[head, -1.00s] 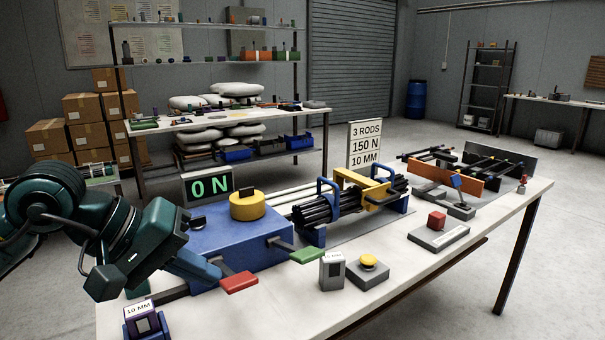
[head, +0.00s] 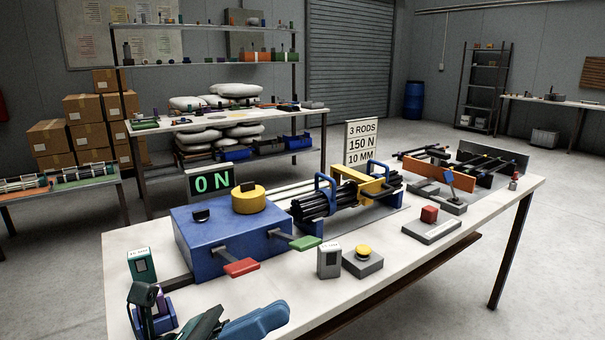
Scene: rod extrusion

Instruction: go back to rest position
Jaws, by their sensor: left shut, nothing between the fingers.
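My left gripper (head: 278,318) shows at the bottom edge of the head view, with dark green wrist parts and blue fingers. The fingers are shut with nothing held. It is low at the near side of the white table (head: 385,270), in front of the blue press box (head: 235,243) and apart from its red-tipped lever (head: 241,267). Most of the left arm is cut off by the frame's lower edge. My right gripper is not in view.
A teal labelled block (head: 142,265), a grey labelled block (head: 328,262) and a yellow button (head: 363,251) are on the table. The near strip right of my gripper is clear.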

